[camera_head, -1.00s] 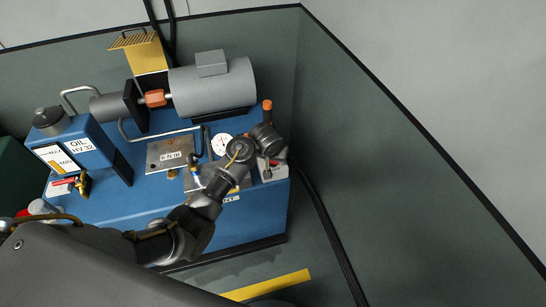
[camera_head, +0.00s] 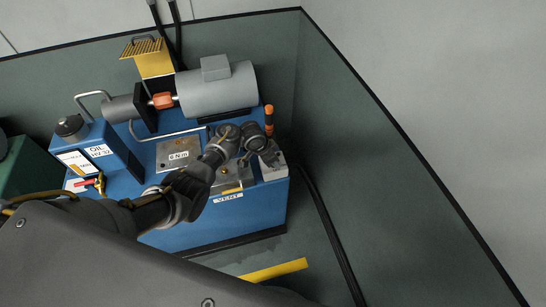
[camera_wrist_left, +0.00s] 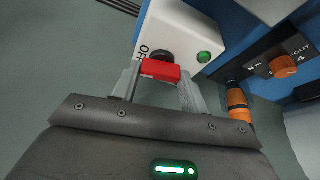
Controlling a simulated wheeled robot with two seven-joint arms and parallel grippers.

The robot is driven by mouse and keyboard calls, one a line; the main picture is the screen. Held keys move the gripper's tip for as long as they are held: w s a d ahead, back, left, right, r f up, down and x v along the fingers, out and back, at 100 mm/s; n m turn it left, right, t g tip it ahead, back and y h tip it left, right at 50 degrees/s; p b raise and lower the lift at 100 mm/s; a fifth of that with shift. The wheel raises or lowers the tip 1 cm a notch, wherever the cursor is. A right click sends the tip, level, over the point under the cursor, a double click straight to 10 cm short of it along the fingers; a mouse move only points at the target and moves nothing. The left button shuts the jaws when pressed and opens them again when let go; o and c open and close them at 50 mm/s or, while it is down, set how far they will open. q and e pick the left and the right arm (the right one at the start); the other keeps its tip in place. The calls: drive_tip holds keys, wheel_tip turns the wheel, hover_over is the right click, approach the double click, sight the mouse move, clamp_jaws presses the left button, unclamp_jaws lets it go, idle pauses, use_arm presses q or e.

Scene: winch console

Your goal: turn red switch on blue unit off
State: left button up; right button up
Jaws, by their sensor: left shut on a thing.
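The blue unit (camera_head: 215,220) stands against the back wall, with a white switch box (camera_head: 274,174) at its right front corner. In the left wrist view the white box (camera_wrist_left: 190,35) carries a red switch (camera_wrist_left: 160,70) on a dark round base, beside a lit green lamp (camera_wrist_left: 204,57) and the partly covered letters "OF". My left gripper (camera_wrist_left: 158,80) is shut on the red switch, one finger at each side of it. In the head view my left gripper (camera_head: 269,158) is over the box and hides the switch. My right gripper is not in view.
An orange-topped post (camera_head: 268,115) stands just behind the box. In the left wrist view an orange knob (camera_wrist_left: 284,67) and an orange-banded cylinder (camera_wrist_left: 238,105) are to the right. A grey motor (camera_head: 217,88) and an oil tank (camera_head: 95,155) sit on the unit.

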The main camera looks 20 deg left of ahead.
use_arm(q)
drive_tip(key=shift+w+m+h, duration=0.1)
drive_tip(key=shift+m+h, duration=0.2)
drive_tip(key=shift+m, duration=0.8)
drive_tip(key=shift+g, duration=0.3)
drive_tip(key=o, duration=1)
drive_tip(key=shift+p+v, duration=1.65)
drive_tip(key=shift+v, duration=3.8)
drive_tip(key=shift+f, duration=0.1)
